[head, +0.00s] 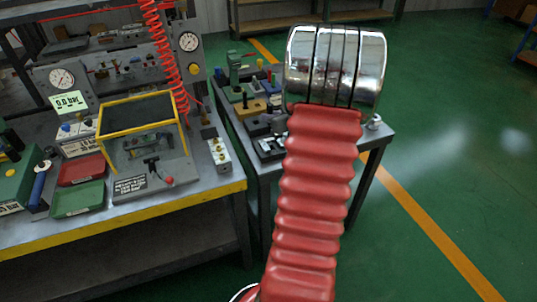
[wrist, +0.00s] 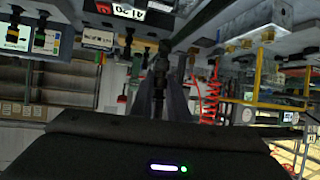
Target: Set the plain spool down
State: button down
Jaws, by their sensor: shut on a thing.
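In the wrist view, which shows the room upside down, my gripper (wrist: 160,82) points away from the camera with its two grey fingers close together. A slim dark thing, which I take to be the plain spool (wrist: 159,68), is held between the fingertips. It is dim and small, and its ends are hard to make out. In the head view my own red-sleeved arm with its chrome joint stands in front, and neither the gripper nor the spool can be made out there.
The left bench (head: 215,188) has a yellow front edge. On it are a yellow-framed box (head: 137,113), a red tray (head: 80,169) and a green tray (head: 78,199). A red coiled hose (head: 163,50) hangs behind. A second table (head: 376,135) holds several small blocks. Green floor is open at right.

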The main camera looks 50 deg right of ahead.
jog(key=shift+f, duration=0.1)
send_over(270, 139)
jog(key=s+a, duration=0.3)
jog(key=shift+w+f, duration=0.2)
jog(key=shift+f, duration=2.8)
jog(key=shift+f, duration=1.9)
jog(key=shift+f, duration=0.15)
jog(key=c, duration=2)
grip_release()
jog(key=shift+a, duration=0.1)
